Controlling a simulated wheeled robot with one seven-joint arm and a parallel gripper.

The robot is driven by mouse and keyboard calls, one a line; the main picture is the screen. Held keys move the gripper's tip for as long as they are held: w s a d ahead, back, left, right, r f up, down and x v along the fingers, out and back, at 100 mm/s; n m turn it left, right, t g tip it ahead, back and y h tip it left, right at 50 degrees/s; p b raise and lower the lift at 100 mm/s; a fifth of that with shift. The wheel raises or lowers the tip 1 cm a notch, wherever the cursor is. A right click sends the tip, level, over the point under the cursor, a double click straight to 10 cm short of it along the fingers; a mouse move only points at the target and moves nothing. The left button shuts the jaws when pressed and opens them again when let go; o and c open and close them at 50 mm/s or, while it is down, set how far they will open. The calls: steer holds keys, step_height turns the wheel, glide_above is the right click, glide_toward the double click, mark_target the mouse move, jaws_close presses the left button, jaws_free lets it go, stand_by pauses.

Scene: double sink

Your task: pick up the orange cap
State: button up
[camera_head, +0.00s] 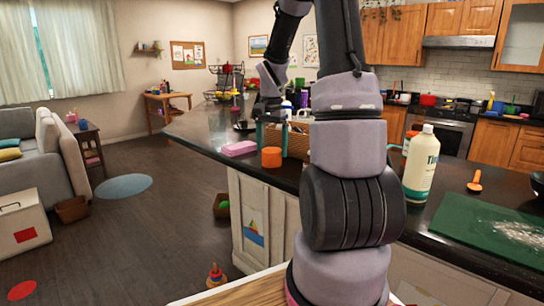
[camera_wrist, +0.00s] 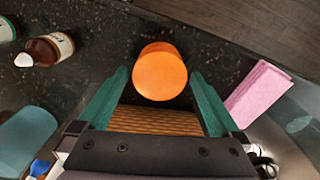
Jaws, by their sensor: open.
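The orange cap (camera_head: 271,157) stands on the dark countertop (camera_head: 205,125), close to its front edge. It also shows in the wrist view (camera_wrist: 160,72), just beyond and between the fingertips. My gripper (camera_wrist: 160,80) is open and empty, with one green finger to the left of the cap and one to the right. In the head view my gripper (camera_head: 270,135) hangs over the counter at the cap. I cannot tell whether the fingers touch the cap.
A pink block (camera_head: 239,148) lies left of the cap, and close to the right finger in the wrist view (camera_wrist: 259,93). A brown bottle (camera_wrist: 48,48) lies at the upper left. The counter between bottle and cap is clear.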

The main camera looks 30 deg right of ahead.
steer(key=shift+f, duration=1.45)
steer(key=c, duration=1.1)
steer(key=shift+r, duration=0.15)
